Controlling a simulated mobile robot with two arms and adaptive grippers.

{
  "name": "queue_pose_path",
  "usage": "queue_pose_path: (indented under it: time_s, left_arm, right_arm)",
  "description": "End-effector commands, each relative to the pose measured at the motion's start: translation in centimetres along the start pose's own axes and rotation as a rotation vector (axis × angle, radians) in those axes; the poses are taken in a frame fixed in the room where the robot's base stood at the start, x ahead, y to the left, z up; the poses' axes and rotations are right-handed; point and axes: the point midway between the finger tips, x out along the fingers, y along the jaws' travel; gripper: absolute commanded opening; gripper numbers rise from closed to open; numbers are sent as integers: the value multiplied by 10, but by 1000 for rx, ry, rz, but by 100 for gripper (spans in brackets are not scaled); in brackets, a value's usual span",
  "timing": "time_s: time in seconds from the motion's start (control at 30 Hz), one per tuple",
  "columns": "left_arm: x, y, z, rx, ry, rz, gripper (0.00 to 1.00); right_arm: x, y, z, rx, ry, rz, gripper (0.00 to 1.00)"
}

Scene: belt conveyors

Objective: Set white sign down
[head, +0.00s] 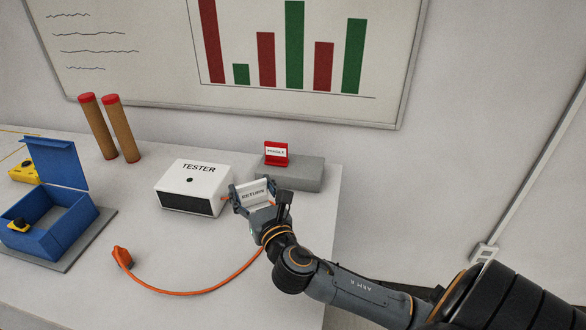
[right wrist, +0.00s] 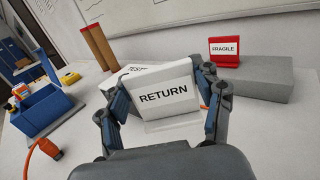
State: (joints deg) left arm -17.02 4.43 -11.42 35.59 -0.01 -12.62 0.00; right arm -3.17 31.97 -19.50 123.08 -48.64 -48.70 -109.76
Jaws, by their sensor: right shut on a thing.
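The white sign (head: 252,196) with the word RETURN is between the fingers of my right gripper (head: 261,197), which is shut on it. In the right wrist view the white sign (right wrist: 164,92) faces the camera, with my right gripper's (right wrist: 163,108) fingers on its left and right sides. The sign is beside the right end of the white TESTER box (head: 195,172). I cannot tell whether its base touches the table. My left gripper is not in view.
A red FRAGILE sign (head: 275,153) stands on a grey block (head: 291,173) behind the right gripper. An orange cable (head: 200,291) lies in front. A blue open box (head: 52,242) is at left, and two brown tubes (head: 122,133) stand behind. The table's front middle is mostly clear.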

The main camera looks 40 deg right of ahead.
Motion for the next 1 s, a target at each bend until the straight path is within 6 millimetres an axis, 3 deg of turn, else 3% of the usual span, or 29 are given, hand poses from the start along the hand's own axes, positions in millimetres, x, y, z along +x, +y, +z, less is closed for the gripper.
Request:
queue_pose_path:
  time_s: [0.03,0.2,0.33,0.5,0.67,0.97,1.0]
  left_arm:
    - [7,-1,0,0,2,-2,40]
    - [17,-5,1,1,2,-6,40]
    - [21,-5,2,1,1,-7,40]
    - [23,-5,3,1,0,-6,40]
    - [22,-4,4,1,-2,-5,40]
    - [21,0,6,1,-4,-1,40]
    - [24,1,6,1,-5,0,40]
  right_arm:
    - [21,-10,8,-7,-11,-34,40]
    - [72,-46,36,-8,4,-144,40]
    - [95,-68,54,-3,19,-208,40]
    - [108,-84,68,3,33,-249,40]
    - [116,-107,59,0,40,-261,40]
    - [139,-176,24,2,40,-260,40]
    - [140,-180,12,5,42,-258,40]
